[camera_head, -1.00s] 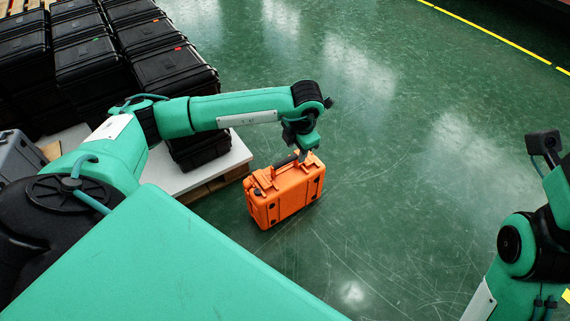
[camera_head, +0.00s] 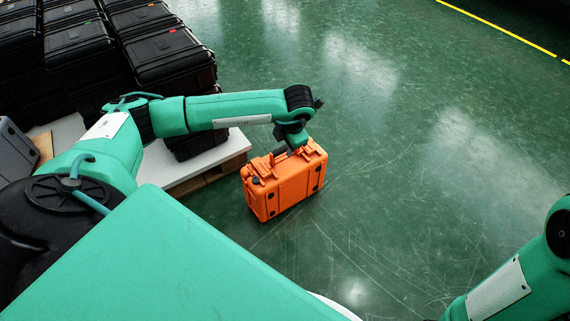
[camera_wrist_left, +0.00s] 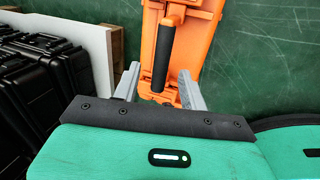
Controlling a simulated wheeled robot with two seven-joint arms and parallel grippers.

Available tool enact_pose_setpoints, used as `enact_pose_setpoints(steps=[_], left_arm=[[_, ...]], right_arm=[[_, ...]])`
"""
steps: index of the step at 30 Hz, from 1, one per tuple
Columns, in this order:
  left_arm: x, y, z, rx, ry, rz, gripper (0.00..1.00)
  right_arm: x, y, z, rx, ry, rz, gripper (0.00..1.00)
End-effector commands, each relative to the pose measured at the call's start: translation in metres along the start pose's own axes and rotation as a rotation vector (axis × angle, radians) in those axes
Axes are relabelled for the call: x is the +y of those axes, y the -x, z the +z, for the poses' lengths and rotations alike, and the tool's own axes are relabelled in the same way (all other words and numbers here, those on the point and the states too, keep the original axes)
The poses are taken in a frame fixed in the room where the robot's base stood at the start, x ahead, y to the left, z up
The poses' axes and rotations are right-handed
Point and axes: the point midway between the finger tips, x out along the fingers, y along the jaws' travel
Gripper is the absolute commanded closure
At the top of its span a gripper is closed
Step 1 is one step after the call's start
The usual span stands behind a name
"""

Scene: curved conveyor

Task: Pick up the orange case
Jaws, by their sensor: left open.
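The orange case (camera_head: 287,184) stands upright on the green floor beside the pallet, its handle side up. In the left wrist view the case (camera_wrist_left: 204,38) shows from above, with its black handle (camera_wrist_left: 163,55). My left gripper (camera_wrist_left: 159,80) is open, with one grey finger on each side of the handle's near end. In the head view the left gripper (camera_head: 296,147) is at the top of the case, its fingers mostly hidden by the wrist. Whether the fingers touch the handle cannot be told. My right arm is at the lower right, its gripper out of view.
Stacks of black cases (camera_head: 165,50) stand at the upper left. A pallet with a white top (camera_head: 200,166) lies just left of the orange case. A grey case (camera_head: 14,155) is at the left edge. The floor to the right is clear.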

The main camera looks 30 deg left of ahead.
Motion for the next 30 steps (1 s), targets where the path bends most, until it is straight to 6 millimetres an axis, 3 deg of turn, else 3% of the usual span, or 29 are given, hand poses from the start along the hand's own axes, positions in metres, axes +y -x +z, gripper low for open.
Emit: enact_pose_setpoints(steps=[10, 20, 26, 30], left_arm=[[-0.003, -0.043, 0.005, 0.001, 0.001, -0.001, 0.57], [-0.001, -0.046, 0.005, 0.000, 0.000, -0.001, 0.57], [-0.001, -0.046, 0.005, 0.000, 0.000, -0.001, 0.96], [-0.001, -0.046, 0.005, 0.000, 0.000, -0.001, 1.00]], right_arm=[[-0.005, 0.025, -0.011, 0.013, 0.000, 0.008, 0.55], [-0.007, 0.019, -0.013, 0.026, -0.006, 0.015, 0.55], [-0.007, 0.019, -0.013, 0.028, -0.007, 0.018, 0.55], [-0.006, 0.020, -0.013, 0.026, -0.006, 0.016, 0.55]])
